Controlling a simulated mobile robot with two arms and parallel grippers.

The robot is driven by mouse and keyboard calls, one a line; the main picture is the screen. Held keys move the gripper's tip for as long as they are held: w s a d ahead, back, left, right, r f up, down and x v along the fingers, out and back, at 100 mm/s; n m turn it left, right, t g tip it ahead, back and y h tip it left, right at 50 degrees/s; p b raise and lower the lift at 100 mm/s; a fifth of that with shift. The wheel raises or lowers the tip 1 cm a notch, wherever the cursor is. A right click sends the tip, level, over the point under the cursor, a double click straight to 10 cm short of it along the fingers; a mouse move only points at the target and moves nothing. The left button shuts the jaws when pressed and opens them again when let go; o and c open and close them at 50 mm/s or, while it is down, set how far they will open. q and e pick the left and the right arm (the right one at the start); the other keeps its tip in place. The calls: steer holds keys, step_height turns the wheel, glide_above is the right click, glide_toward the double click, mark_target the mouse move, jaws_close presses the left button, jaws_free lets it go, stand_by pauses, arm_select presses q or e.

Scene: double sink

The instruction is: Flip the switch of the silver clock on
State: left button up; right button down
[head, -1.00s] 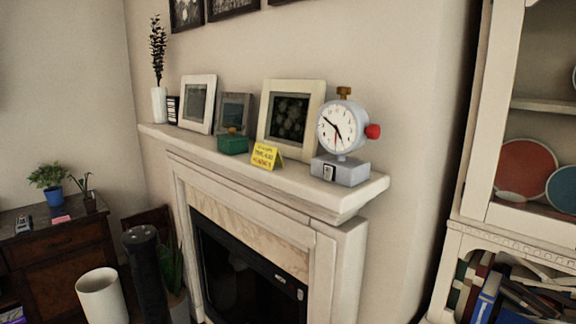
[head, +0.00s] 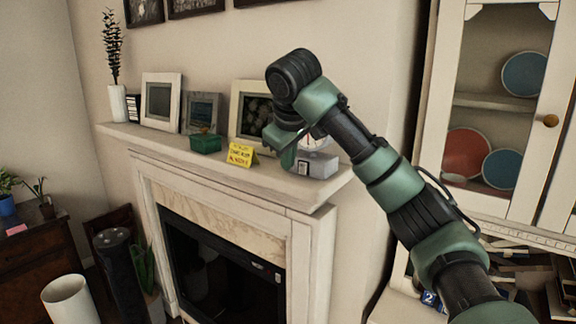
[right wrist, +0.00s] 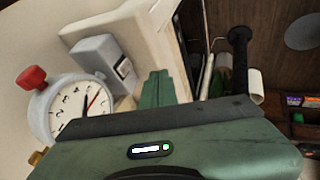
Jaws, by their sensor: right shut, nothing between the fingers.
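The silver clock (head: 321,165) stands on the right end of the mantel. In the head view my right arm hides most of its dial. In the right wrist view the clock (right wrist: 98,53) appears turned on its side, with a white dial, a red knob and a grey base. A switch (right wrist: 123,68) with a dark and light face sits on the base front; it also shows in the head view (head: 303,167). My right gripper (head: 288,160) is shut and empty, just in front and left of the base. Its closed green fingers (right wrist: 156,88) point beside the base; contact is unclear. My left gripper is out of view.
The mantel (head: 225,170) also holds a yellow sign (head: 242,154), a green box (head: 206,143), several picture frames and a white vase (head: 118,103) to the left. A glass-door cabinet (head: 440,130) stands at the right. A fireplace lies below.

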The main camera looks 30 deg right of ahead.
mark_target(302, 168)
steer(key=w+d+f+p, duration=0.4)
steer(key=d, duration=0.1)
steer(key=shift+p, duration=0.4)
steer(key=shift+w+d+f+p, duration=0.2)
steer(key=shift+d, duration=0.15)
steer(key=shift+w+d+f+p, duration=0.15)
steer(key=shift+d+p, duration=0.05)
steer(key=shift+d, duration=0.15)
steer(key=shift+w, duration=0.1)
